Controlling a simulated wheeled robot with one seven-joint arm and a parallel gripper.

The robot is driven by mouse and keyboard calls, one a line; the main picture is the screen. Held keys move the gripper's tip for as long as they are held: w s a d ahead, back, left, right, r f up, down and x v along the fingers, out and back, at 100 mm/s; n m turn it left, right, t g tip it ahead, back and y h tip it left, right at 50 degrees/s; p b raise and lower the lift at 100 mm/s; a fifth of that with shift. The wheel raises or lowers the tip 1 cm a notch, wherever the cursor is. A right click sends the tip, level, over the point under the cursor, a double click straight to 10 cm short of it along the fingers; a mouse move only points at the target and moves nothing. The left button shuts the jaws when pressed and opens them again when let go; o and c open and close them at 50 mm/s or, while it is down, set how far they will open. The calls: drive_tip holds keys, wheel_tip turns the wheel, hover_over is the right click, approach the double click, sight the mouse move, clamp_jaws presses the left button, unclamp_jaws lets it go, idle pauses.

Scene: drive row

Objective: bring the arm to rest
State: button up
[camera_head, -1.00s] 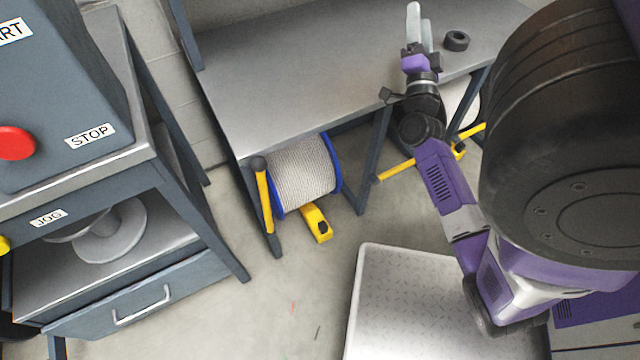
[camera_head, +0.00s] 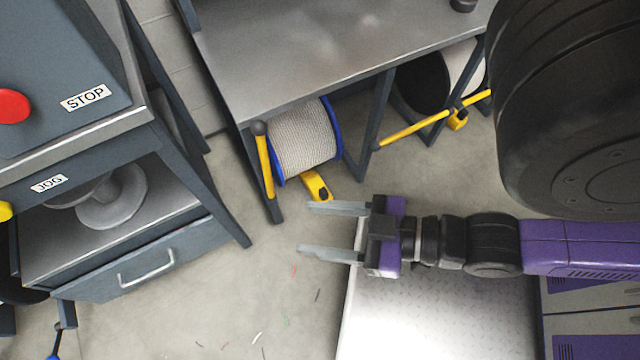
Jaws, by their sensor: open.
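My gripper (camera_head: 308,229) is at the centre of the head view, pointing left. Its two grey fingers are spread apart with nothing between them. It hangs over the floor and the left edge of my pale treaded base plate. My purple and black arm (camera_head: 570,246) stretches level from the right edge of the view to the gripper. The large black round part at upper right hides what is behind it.
A grey metal bench (camera_head: 290,50) stands behind, with a rope spool (camera_head: 303,140) and a yellow object (camera_head: 316,186) below it. At left is a control cabinet (camera_head: 60,70) above a drawer (camera_head: 140,267). Bare floor (camera_head: 240,290) with scraps lies left of the gripper.

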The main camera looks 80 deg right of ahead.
wheel_tip(320, 180, up, 22)
drive_tip(key=p, duration=2.2)
drive_tip(key=shift+r, duration=0.25)
drive_tip(key=shift+c, duration=0.2)
